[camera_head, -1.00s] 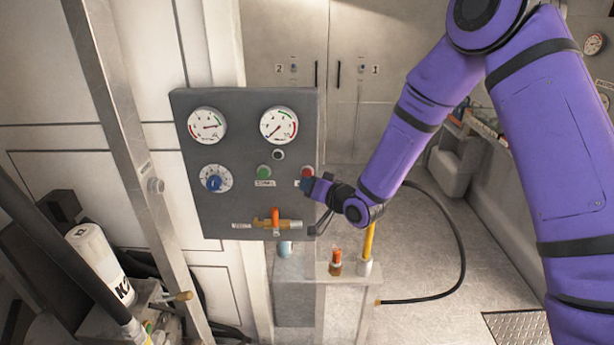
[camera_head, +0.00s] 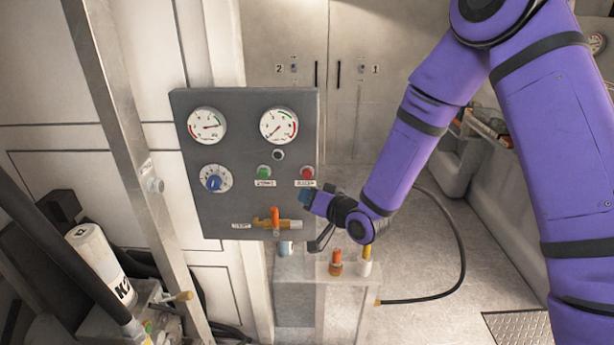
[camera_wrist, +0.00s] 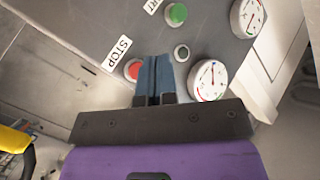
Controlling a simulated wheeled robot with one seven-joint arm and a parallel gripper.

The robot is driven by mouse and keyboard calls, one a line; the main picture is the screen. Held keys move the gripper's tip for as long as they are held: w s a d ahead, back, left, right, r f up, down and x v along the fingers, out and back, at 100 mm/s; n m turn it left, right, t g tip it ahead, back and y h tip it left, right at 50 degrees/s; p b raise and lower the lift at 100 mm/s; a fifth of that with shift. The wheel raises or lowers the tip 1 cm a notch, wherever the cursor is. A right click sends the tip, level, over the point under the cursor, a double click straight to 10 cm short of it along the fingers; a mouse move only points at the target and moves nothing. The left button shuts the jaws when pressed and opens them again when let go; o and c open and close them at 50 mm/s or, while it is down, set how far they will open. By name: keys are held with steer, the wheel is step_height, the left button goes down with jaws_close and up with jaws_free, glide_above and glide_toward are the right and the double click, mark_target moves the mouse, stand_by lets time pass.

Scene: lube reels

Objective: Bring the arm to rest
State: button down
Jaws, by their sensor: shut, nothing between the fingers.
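My purple arm (camera_head: 400,160) reaches in from the upper right. The green button (camera_wrist: 177,13) and a gauge (camera_wrist: 208,80) also show there.
The panel carries two gauges, a blue knob (camera_head: 214,183) and an orange-handled valve (camera_head: 276,221). Below my gripper stand an orange-topped fitting (camera_head: 336,262) and a yellow piece (camera_head: 367,256). A black hose (camera_head: 460,250) curves over the floor. A white cylinder (camera_head: 98,262) is at left.

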stand_by(0.4)
steer(key=s+d+r+g+h, duration=0.1)
steer(key=s+d+r+h, duration=0.3)
steer(key=d+r, duration=0.5)
steer(key=s+d+r+g+h, duration=0.1)
steer(key=s+d+r+h, duration=0.3)
steer(key=d+r, duration=0.55)
steer(key=s+d+r+g+h, duration=0.1)
steer(key=s+d, duration=0.4)
steer(key=s, duration=0.7)
steer(key=s+d+r+m+g+h, duration=0.1)
steer(key=s+d+r, duration=0.4)
steer(key=s, duration=0.7)
steer(key=g+h, duration=0.1)
steer(key=g, duration=0.1)
steer(key=shift+d+g, duration=0.2)
steer(key=shift+g, duration=0.2)
